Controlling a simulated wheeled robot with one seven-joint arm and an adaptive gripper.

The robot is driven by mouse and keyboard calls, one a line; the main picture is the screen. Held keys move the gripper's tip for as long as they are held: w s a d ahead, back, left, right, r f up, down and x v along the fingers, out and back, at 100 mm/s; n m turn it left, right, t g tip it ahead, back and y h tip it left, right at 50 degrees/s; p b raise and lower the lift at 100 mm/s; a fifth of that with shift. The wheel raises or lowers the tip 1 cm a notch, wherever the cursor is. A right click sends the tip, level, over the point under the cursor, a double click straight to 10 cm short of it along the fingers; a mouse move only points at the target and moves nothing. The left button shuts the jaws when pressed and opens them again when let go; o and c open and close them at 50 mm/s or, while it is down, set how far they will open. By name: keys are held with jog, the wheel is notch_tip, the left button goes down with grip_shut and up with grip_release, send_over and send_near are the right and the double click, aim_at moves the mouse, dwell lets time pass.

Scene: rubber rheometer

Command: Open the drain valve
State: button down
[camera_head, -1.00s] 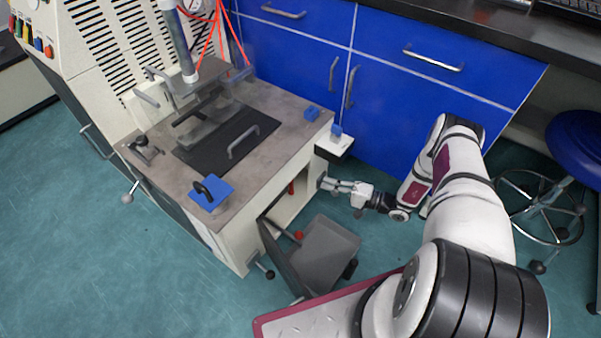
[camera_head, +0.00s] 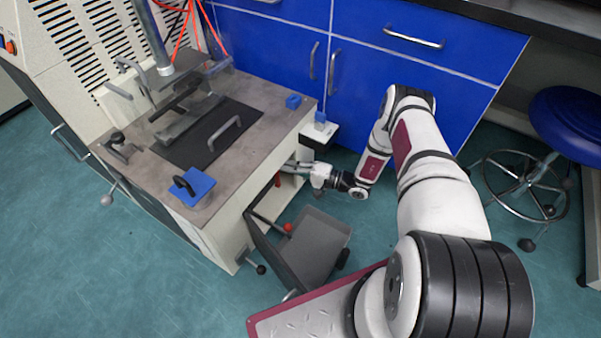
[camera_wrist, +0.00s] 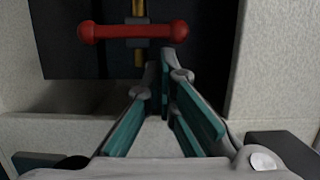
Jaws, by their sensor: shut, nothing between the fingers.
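The drain valve has a red bar handle with rounded ends (camera_wrist: 133,32), crosswise on a brass stem or pipe (camera_wrist: 138,58) in the wrist view. It stands in the dark opening of the machine's cabinet. In the head view a small red part (camera_head: 278,180) shows inside that opening, seemingly the same handle. My gripper (camera_wrist: 165,72) is shut and empty, its fingertips just below and right of the handle's middle in the wrist picture. I cannot tell whether they touch it. In the head view my gripper (camera_head: 291,165) reaches into the opening from the right.
A grey open tray or door (camera_head: 318,245) stands out below the opening, with a red knob (camera_head: 288,228) beside it. The pale cabinet wall (camera_wrist: 280,65) is close on the right. Blue cupboards (camera_head: 400,95) stand behind my arm; a blue stool (camera_head: 572,120) is at right.

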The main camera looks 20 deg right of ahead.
jog(key=shift+w+a, duration=0.25)
jog(key=shift+a, duration=0.1)
jog(key=shift+r, duration=0.1)
jog(key=shift+s+n+p, duration=0.1)
jog(key=shift+n+p, duration=0.45)
jog(key=shift+n, duration=0.05)
